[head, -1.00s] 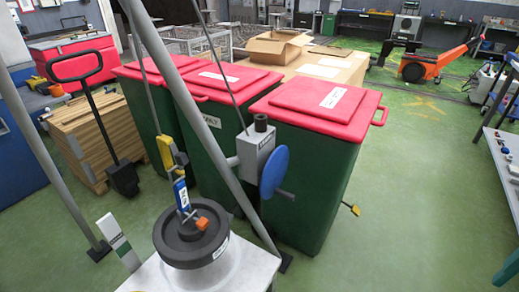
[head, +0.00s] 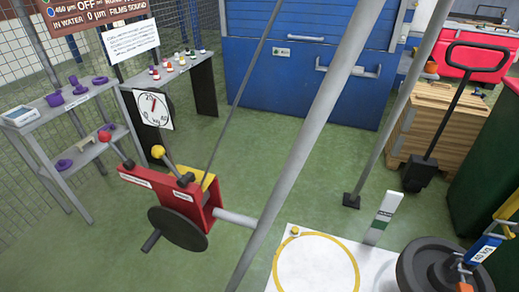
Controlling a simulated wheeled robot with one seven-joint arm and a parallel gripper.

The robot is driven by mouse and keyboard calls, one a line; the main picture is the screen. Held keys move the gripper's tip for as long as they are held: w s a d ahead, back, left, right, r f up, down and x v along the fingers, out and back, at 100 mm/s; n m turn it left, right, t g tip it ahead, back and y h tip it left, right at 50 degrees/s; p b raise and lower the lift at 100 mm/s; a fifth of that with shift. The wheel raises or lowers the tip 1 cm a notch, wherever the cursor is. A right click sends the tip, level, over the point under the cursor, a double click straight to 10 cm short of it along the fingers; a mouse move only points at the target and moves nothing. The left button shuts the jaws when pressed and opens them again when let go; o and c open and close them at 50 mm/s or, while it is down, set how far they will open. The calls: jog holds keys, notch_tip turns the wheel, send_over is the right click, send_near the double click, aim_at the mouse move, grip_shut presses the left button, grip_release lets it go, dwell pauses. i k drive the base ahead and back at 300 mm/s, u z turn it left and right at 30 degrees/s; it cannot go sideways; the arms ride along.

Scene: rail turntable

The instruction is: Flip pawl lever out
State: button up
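A red winch box (head: 172,194) with white labels sits on the tripod's sloping grey leg, left of the middle. Two dark levers rise from it. One lever ends in a red ball (head: 105,136) and leans up to the left. The other ends in a yellow ball (head: 158,152) and also leans up to the left. I cannot tell which is the pawl lever, as the labels are too small to read. A dark round disc (head: 178,229) with a stub handle is on the near side. A yellow part (head: 208,181) shows behind the box. My gripper is not in view.
Sloping grey tripod legs (head: 318,110) cross the view. A dark round weight (head: 425,268) with a blue-tagged hook is at lower right, beside a white plate with a yellow ring (head: 352,262). A dial (head: 153,108) and grey shelves stand behind. Green floor around the winch's left is clear.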

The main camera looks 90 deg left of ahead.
aim_at(158, 151)
jog(key=u, duration=0.2)
jog(key=i, duration=0.05)
jog(key=u, duration=3.15)
